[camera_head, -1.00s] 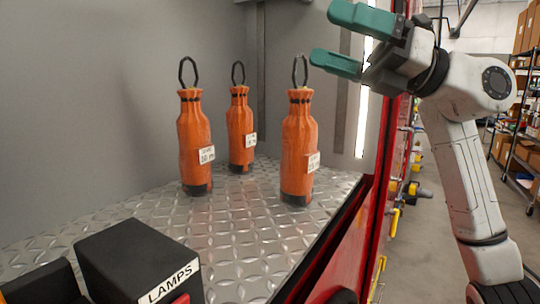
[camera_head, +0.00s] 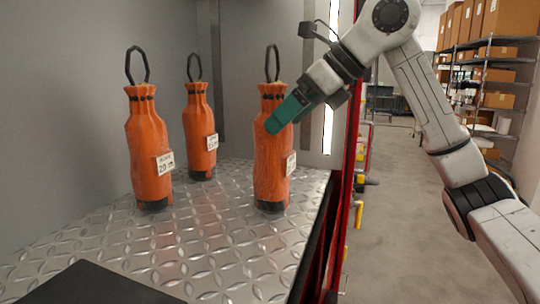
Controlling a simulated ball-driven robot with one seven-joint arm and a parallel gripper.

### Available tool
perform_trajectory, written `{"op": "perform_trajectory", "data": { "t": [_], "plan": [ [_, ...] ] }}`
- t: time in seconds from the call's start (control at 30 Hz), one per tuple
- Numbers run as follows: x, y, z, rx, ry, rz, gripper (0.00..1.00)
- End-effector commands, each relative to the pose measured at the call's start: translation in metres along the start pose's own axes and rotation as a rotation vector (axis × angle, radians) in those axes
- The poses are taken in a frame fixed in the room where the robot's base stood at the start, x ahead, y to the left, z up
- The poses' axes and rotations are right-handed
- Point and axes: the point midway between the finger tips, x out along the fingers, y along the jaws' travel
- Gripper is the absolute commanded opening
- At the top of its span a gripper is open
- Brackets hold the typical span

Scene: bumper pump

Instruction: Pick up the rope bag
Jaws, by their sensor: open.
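Three orange rope bags, each with a black loop on top, a dark band at the neck and a white tag, stand upright on the metal deck. They are the left bag (camera_head: 147,145), the middle bag (camera_head: 198,135) farther back, and the right bag (camera_head: 271,165). The left tag seems to read 20 m; the others are too small to read surely. My gripper (camera_head: 283,115) is open at the upper part of the right bag. One teal finger overlaps the bag's right shoulder; the other finger is hidden. I cannot tell whether it touches.
The diamond-plate deck (camera_head: 150,255) is clear in front of the bags. A black box (camera_head: 95,287) sits at the bottom left. Grey walls close the back. The red compartment edge (camera_head: 345,190) is at the right, with a shelf of cartons (camera_head: 485,75) beyond.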

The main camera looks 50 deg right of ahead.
Motion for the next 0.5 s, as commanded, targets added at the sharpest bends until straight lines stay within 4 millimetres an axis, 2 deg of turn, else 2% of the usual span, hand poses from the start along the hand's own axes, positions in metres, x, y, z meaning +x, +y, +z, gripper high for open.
{"op": "perform_trajectory", "data": {
  "t": [0.17, 0.4, 0.5],
  "plan": [
    [0.011, -0.001, 0.001, 0.0, -0.002, 0.003, 1.0],
    [0.045, -0.004, 0.001, 0.0, -0.001, 0.004, 1.0],
    [0.053, -0.004, 0.001, 0.0, -0.002, 0.002, 1.0]
  ]
}}
